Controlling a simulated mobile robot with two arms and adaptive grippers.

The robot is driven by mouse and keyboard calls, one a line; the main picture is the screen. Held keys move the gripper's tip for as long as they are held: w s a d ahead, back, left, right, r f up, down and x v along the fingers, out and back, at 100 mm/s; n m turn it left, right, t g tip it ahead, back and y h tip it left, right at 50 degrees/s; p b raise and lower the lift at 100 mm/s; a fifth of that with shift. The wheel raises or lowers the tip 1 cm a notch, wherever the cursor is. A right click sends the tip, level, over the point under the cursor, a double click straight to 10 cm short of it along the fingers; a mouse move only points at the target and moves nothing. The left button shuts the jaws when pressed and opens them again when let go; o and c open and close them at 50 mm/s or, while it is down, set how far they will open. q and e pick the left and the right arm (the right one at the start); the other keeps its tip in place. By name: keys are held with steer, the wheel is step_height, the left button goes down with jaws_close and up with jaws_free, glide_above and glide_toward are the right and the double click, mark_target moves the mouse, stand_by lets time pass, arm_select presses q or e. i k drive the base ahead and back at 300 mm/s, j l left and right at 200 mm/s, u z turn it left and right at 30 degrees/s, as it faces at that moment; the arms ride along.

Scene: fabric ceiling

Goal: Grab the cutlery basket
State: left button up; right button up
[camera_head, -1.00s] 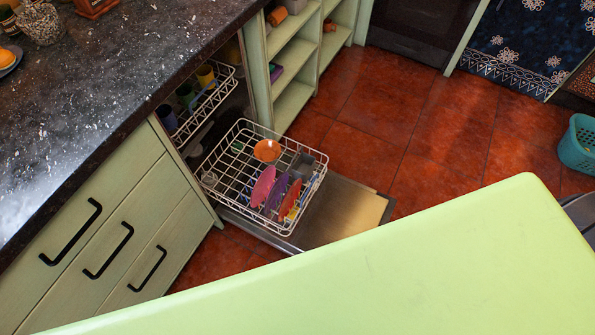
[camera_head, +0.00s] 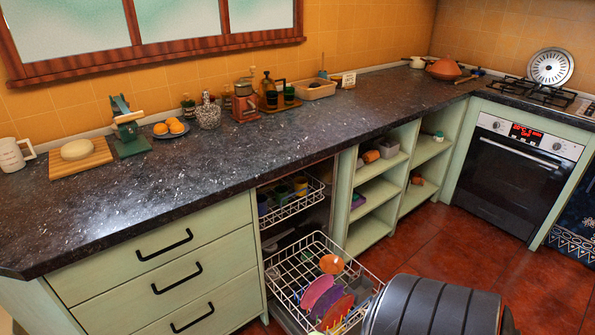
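The pulled-out lower dishwasher rack (camera_head: 283,268) is a white wire basket at the bottom centre of the head view. It holds an orange bowl (camera_head: 332,264) and several plates, among them a pink plate (camera_head: 317,292). A small grey container (camera_head: 361,287), which looks like the cutlery basket, sits at the rack's right side. Its lower part is hidden, and its contents cannot be made out. A dark grey ribbed cylinder, part of my own arm, covers the rack's lower right. Neither gripper shows.
The dark speckled counter (camera_head: 200,160) runs above the dishwasher. An upper rack (camera_head: 290,207) with cups is inside it. Drawers (camera_head: 165,270) stand to the left, open shelves (camera_head: 375,195) to the right, and an oven (camera_head: 515,170) further right. Red floor tiles (camera_head: 440,245) are clear between.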

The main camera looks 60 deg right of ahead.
mark_target(362, 288)
steer(key=k+l+u, duration=0.3)
steer(key=u, duration=0.2)
steer(key=k+l+u, duration=0.25)
steer(key=u, duration=0.25)
steer(key=k+u, duration=0.75)
steer(key=u, duration=0.25)
steer(key=k+l+z, duration=0.1)
steer(key=k, duration=0.35)
steer(key=k+l+z, duration=0.1)
steer(key=k+l, duration=0.2)
steer(key=k, duration=0.15)
steer(key=k+l+z, duration=0.1)
steer(key=k+l, duration=0.15)
steer(key=k, duration=0.2)
